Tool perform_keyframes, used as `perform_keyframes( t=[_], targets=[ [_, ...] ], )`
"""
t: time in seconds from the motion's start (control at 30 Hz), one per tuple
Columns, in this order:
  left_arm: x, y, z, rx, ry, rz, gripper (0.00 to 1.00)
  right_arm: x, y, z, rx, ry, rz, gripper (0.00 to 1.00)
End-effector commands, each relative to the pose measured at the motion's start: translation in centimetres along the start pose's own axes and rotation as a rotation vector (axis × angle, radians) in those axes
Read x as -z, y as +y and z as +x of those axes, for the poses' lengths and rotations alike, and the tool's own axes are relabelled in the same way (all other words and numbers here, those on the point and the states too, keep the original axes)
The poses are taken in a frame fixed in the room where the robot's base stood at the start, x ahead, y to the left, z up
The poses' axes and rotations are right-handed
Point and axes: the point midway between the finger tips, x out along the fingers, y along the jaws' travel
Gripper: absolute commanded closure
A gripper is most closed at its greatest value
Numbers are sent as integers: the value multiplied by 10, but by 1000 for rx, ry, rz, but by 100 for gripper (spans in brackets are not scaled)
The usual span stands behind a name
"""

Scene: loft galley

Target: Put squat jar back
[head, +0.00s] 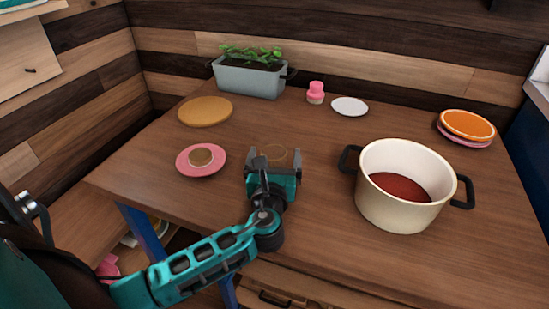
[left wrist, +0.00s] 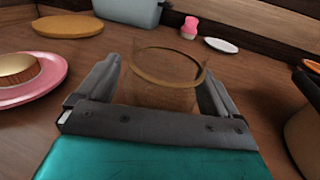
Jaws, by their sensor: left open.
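A clear glass jar with a thin tan rim, which looks like the squat jar (head: 277,152), stands on the wooden table just beyond my left gripper (head: 272,157). In the left wrist view the jar (left wrist: 166,70) is upright, seems empty, and sits between the two grey fingers of the left gripper (left wrist: 160,82). The fingers are open, one on each side of it; gaps to the glass are hard to judge. The jar's lower part is hidden behind the gripper's palm. My right gripper is not in view.
A cream pot (head: 385,212) is right. The table's centre is clear.

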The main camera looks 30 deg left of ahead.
Motion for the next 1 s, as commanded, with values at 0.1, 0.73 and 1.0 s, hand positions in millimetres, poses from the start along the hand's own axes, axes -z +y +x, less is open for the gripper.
perform_keyframes(
  t=[0.1,0.73,1.0],
  targets=[
    [-2,0,-9,1,2,0,6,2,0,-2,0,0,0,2],
    [-2,0,-117,1,0,-2,6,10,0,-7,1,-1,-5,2],
    [-2,0,-120,0,-2,-1,6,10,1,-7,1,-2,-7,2]
  ],
)
